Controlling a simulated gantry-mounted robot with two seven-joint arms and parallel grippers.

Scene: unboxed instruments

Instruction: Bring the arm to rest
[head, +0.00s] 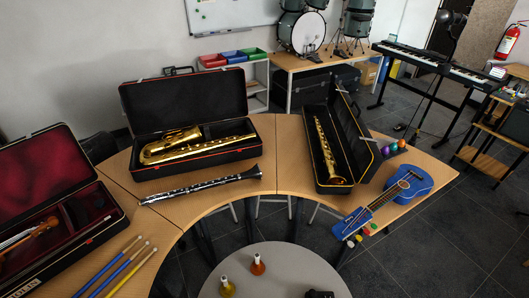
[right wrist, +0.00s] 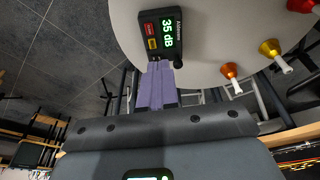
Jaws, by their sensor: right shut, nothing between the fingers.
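My right gripper (right wrist: 158,66) shows in the right wrist view with its purple fingers shut together and nothing between them. A black sound meter reading 35 dB (right wrist: 164,34) lies on the round grey table just beyond the fingertips. I cannot tell whether the fingertips touch it. In the head view a dark object (head: 319,294) is cut off at the bottom edge. Neither gripper shows in the head view.
The round grey table (head: 275,265) holds an orange bell (head: 258,267) and a yellow bell (head: 227,289). Behind it, a curved wooden table (head: 285,150) carries open instrument cases, a clarinet (head: 200,187), a blue ukulele (head: 405,188) and mallets (head: 125,268).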

